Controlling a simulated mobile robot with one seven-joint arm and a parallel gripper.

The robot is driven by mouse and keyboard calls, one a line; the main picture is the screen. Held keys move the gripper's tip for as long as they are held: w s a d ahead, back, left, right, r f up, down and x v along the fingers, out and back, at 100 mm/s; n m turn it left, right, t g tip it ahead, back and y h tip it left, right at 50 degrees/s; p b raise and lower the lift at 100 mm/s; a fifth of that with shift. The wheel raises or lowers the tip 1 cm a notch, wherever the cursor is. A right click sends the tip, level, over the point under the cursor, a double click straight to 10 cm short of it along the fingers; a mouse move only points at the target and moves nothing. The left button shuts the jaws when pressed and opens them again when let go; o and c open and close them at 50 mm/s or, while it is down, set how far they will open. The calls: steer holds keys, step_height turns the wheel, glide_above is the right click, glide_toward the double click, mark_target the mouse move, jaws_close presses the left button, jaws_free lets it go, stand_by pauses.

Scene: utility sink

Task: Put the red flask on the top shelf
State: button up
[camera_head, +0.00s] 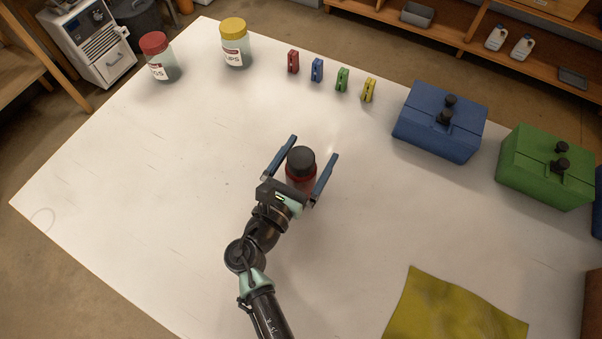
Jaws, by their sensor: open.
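The red flask (300,173), with a dark round cap, stands on the white table (160,210) near its middle. My gripper (308,149) is open, with its two blue-grey fingers on either side of the flask. A gap shows between the flask and each finger, so it does not look gripped. Part of the flask's lower body is hidden by its cap and my gripper. Wooden shelves (455,35) stand at the back right beyond the table; I cannot tell from this view which board is the top shelf.
Two jars, one red-lidded (158,56) and one yellow-lidded (234,43), stand at the back left. Several small coloured clips (317,69) stand in a row. A blue box (440,121), a green box (546,166) and a yellow-green cloth (450,312) are at the right. The left table is clear.

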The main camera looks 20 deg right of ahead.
steer(key=c, duration=1.6)
steer(key=shift+r, duration=0.1)
